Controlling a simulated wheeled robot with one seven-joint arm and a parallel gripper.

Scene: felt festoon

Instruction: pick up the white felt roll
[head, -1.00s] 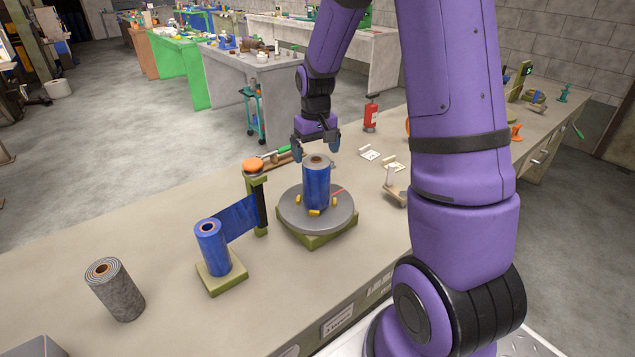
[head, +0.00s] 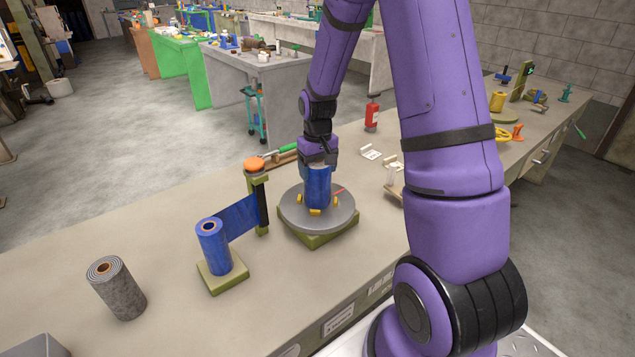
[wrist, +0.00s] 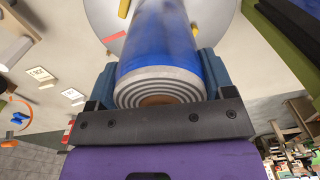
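On the turntable (head: 345,210) stands an upright roll (head: 318,188) wrapped in blue film. In the wrist view its near end (wrist: 158,88) shows white and grey felt layers spiralled around a brown core. This is the only roll with white felt showing. My gripper (head: 318,165) is over its top from above, with one finger on each side. In the wrist view the fingers lie close along both sides and I see no clear gap, but whether they press on it cannot be told. The roll still rests on the turntable, among small yellow blocks.
A blue film roll (head: 213,247) stands on an olive base to the left, its film (head: 238,218) stretched to an olive post (head: 257,205) with an orange knob. A grey felt roll (head: 118,290) stands farther left. White cards (head: 371,152) lie to the right. The front-left bench top is mostly clear.

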